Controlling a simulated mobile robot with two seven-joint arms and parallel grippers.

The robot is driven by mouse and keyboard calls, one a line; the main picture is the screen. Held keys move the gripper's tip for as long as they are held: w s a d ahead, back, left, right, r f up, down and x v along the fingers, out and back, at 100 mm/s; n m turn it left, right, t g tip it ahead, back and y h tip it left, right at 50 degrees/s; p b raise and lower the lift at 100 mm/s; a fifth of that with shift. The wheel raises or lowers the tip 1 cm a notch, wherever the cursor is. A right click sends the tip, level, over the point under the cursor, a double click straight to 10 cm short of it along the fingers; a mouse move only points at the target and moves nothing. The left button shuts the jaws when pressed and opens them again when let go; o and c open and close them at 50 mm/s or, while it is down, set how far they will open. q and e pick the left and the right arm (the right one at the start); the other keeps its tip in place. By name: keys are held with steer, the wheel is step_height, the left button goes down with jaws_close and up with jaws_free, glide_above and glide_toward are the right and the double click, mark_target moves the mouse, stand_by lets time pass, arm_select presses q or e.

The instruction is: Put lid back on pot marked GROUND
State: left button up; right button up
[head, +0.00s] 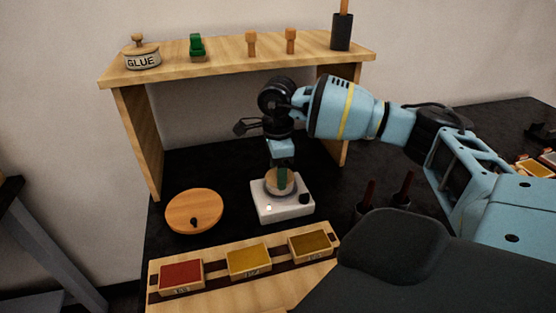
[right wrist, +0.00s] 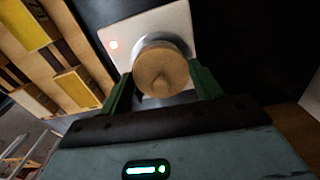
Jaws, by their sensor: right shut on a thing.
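My right gripper (head: 282,180) points down over the small white square unit (head: 286,212). Its green fingers are shut on a round wooden lid with a knob, seen in the right wrist view as the lid (right wrist: 162,70) between the fingers (right wrist: 160,88). A grey round shape (right wrist: 150,40) shows under the lid on the white unit. I cannot tell whether the lid touches it. No GROUND label is readable. A lidded pot marked GLUE (head: 141,58) stands on the shelf. My left gripper is not in view.
The wooden shelf (head: 230,63) spans behind, carrying a green item (head: 197,47), two wooden pegs and a black holder (head: 342,32). A round wooden disc (head: 194,211) lies left of the white unit. A wooden tray with red and yellow blocks (head: 248,262) is in front.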

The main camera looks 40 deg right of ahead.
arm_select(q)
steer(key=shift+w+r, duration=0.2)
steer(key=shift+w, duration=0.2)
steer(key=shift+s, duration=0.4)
arm_select(e)
steer(key=o, duration=1)
steer(key=shift+o, duration=0.2)
steer(key=shift+o, duration=0.3)
steer(key=shift+o, duration=0.9)
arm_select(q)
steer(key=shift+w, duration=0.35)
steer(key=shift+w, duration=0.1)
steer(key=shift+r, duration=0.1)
arm_select(e)
steer(key=shift+r, duration=0.15)
